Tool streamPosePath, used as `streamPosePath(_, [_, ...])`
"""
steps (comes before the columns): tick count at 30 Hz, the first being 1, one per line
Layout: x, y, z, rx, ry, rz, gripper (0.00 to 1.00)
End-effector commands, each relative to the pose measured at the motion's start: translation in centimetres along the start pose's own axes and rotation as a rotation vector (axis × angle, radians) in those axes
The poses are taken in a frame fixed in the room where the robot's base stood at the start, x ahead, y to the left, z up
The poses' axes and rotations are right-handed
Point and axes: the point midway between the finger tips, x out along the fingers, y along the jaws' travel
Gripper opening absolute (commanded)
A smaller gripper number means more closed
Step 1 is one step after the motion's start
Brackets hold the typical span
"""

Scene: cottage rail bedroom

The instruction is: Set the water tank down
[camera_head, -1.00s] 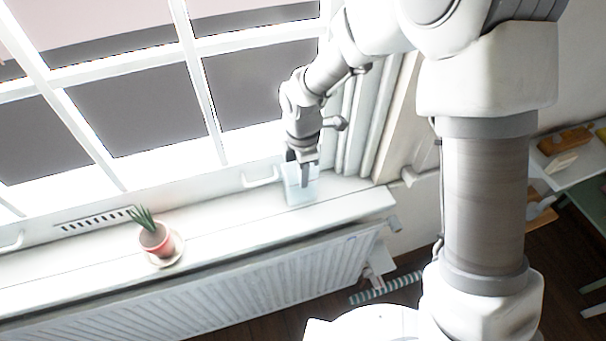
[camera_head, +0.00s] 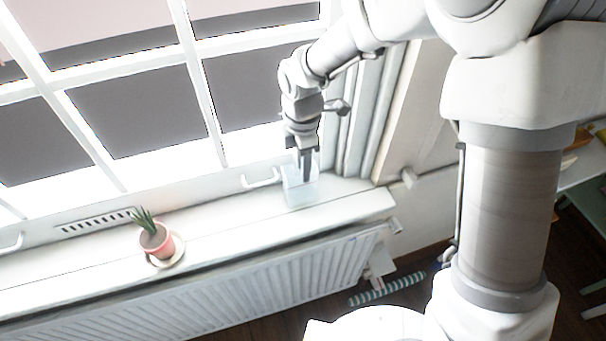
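The water tank (camera_head: 299,194) is a small, pale, see-through box at the right part of the white window sill (camera_head: 226,220). It looks upright, with its base at or very close to the sill; I cannot tell whether it touches. My gripper (camera_head: 306,177) points down at the tank, its dark fingers overlapping the tank's upper part. The fingers look close together in this view. Whether they grip the tank wall or stand apart from it is too small to tell.
A potted plant (camera_head: 156,241) in a pink pot on a saucer stands on the sill to the left, with bare sill between. A window handle (camera_head: 262,179) is just left of the tank. A radiator (camera_head: 240,290) hangs below the sill, and curtains or trim (camera_head: 365,130) rise at right.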

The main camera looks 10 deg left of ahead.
Motion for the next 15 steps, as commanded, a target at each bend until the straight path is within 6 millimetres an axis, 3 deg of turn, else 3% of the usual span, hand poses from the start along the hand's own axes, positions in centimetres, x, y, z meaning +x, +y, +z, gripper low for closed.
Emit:
streamPosePath(3, [-2.9, 0.1, 0.0, 0.002, 0.0, 0.004, 0.33])
streamPosePath(7, [-5.3, 0.0, 0.0, 0.001, 0.0, 0.003, 0.33])
streamPosePath(15, [-7.6, 0.0, 0.0, 0.0, 0.0, 0.0, 0.33])
